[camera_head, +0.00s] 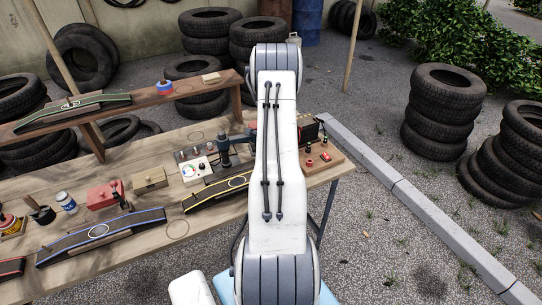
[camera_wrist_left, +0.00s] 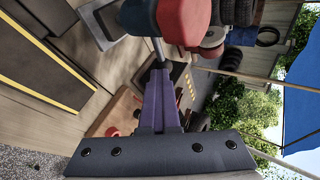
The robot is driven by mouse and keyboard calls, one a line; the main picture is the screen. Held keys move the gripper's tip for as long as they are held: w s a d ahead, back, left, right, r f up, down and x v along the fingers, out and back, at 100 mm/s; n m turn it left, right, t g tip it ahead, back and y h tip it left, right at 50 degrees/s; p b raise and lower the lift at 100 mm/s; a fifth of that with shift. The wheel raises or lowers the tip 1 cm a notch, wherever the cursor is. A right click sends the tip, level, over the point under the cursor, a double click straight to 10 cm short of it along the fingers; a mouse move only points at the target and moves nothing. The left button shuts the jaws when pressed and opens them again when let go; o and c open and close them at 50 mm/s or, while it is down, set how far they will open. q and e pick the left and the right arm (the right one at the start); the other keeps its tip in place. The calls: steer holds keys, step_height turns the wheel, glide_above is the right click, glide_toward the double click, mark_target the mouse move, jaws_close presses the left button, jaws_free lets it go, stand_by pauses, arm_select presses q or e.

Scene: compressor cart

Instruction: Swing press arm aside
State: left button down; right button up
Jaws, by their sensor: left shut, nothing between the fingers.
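A dark blue-grey press (camera_head: 224,150) stands on the wooden table in the head view, with its right side running behind my white arm link. In the left wrist view a large red, rounded piece (camera_wrist_left: 184,18) with a dark blue part beside it hangs close above my left gripper (camera_wrist_left: 160,72). A thin metal rod (camera_wrist_left: 158,48) sits just beyond the fingertips; I cannot tell whether they touch it. The left fingers are shut with nothing between them. My arm hides the left gripper in the head view. My right gripper is not in view.
A yellow-edged ramp (camera_head: 216,194) lies before the press, and a white gauge unit (camera_head: 193,171) stands left of it. A red box (camera_head: 103,194), a tan box (camera_head: 150,180) and a blue-edged ramp (camera_head: 100,236) lie further left. A raised shelf (camera_head: 150,100) runs behind.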

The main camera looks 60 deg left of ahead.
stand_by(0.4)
arm_select(q)
steer(key=d+f+b+v, duration=0.1)
steer(key=v, duration=1.2)
steer(key=shift+d+b, duration=0.35)
steer(key=shift+d, duration=0.05)
steer(key=shift+w, duration=0.1)
